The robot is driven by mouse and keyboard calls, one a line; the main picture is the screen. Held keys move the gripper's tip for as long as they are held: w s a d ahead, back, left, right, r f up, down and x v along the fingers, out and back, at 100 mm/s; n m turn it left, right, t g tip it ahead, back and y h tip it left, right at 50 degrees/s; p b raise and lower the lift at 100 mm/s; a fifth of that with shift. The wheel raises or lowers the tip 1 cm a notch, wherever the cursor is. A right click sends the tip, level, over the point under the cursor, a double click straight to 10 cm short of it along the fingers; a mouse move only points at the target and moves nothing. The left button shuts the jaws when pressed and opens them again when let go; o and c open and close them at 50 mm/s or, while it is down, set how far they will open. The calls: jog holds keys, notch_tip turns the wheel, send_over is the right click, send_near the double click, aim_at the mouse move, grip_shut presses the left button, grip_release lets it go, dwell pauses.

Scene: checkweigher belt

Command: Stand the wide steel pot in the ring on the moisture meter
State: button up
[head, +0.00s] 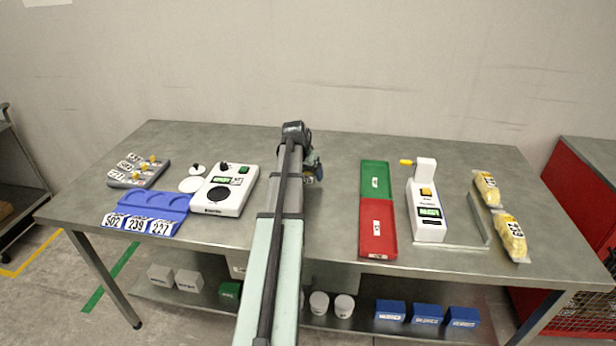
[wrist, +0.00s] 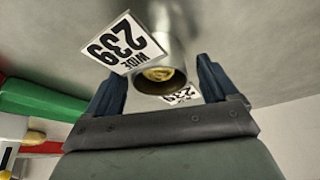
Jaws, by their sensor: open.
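The wide steel pot (wrist: 166,28) shows in the wrist view, with a white tag reading "WIDE 239" and its dark round opening facing me; something yellowish shows inside. My gripper (wrist: 158,76) is open, its two blue fingers on either side of the pot's mouth with gaps visible. I cannot tell how deep the pot is between them. In the head view my arm hides the pot, and the gripper end (head: 314,172) shows only in part. The white device with a dark round spot and green display (head: 217,191), left of my arm, looks like the moisture meter.
A blue holder (head: 157,202) with numbered tags and a grey rack (head: 128,180) stand at the left. Right of my arm are a green and red tray (head: 376,205), a white machine (head: 427,215) and yellow bags (head: 510,238). The table's back strip is clear.

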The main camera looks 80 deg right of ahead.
jog(key=shift+d+f, duration=0.15)
jog(key=shift+f, duration=0.2)
jog(key=shift+c, duration=0.4)
jog(key=shift+r, duration=0.1)
jog(key=c, duration=1.1)
